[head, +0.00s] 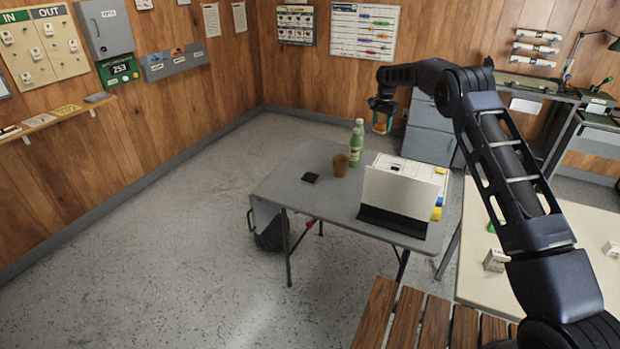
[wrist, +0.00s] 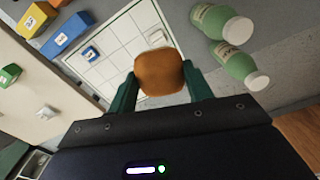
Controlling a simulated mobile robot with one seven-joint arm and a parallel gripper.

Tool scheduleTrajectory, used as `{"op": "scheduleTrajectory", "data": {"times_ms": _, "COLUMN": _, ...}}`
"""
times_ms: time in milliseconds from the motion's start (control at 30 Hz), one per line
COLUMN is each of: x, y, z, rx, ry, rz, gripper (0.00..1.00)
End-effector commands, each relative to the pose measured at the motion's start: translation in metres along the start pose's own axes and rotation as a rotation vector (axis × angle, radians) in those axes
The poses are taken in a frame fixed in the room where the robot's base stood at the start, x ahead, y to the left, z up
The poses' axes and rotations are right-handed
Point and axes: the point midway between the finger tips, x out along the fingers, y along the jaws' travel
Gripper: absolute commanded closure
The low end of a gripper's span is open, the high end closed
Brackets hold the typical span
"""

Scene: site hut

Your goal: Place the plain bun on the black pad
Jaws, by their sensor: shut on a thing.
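My gripper (wrist: 160,82) is shut on the plain bun (wrist: 158,71), a brown rounded bun held between its two green fingers in the wrist view. In the head view my gripper (head: 382,118) hangs above the far side of the grey table, with the bun (head: 380,127) showing small at its tips. The black pad (head: 310,178) lies flat on the left part of the grey table (head: 285,188). My gripper is to the right of the pad and well above the tabletop. The pad is not visible in the wrist view.
Green bottles (head: 356,142) and a brown cup (head: 340,165) stand to the right of the pad. A white panel on a black base (head: 400,205) stands at the table's front right. The tabletop around the pad's left and front is clear.

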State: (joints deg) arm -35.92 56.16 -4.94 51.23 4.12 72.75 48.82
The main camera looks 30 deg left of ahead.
Motion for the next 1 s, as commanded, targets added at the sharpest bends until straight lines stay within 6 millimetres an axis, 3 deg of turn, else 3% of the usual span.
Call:
{"op": "scheduleTrajectory", "data": {"times_ms": 33, "x": 0.0, "y": -0.019, "z": 0.018, "rx": -0.025, "ry": 0.001, "rz": -0.002, "gripper": 0.73}}
{"op": "scheduleTrajectory", "data": {"times_ms": 300, "x": 0.0, "y": -0.097, "z": 0.107, "rx": -0.136, "ry": 0.0, "rz": -0.002, "gripper": 0.73}}
{"op": "scheduleTrajectory", "data": {"times_ms": 600, "x": 0.0, "y": -0.163, "z": 0.207, "rx": -0.245, "ry": -0.001, "rz": -0.002, "gripper": 0.73}}
{"op": "scheduleTrajectory", "data": {"times_ms": 800, "x": -0.001, "y": -0.183, "z": 0.245, "rx": -0.285, "ry": -0.001, "rz": -0.003, "gripper": 0.73}}
{"op": "scheduleTrajectory", "data": {"times_ms": 1000, "x": 0.013, "y": -0.188, "z": 0.255, "rx": -0.294, "ry": -0.003, "rz": 0.0, "gripper": 0.73}}
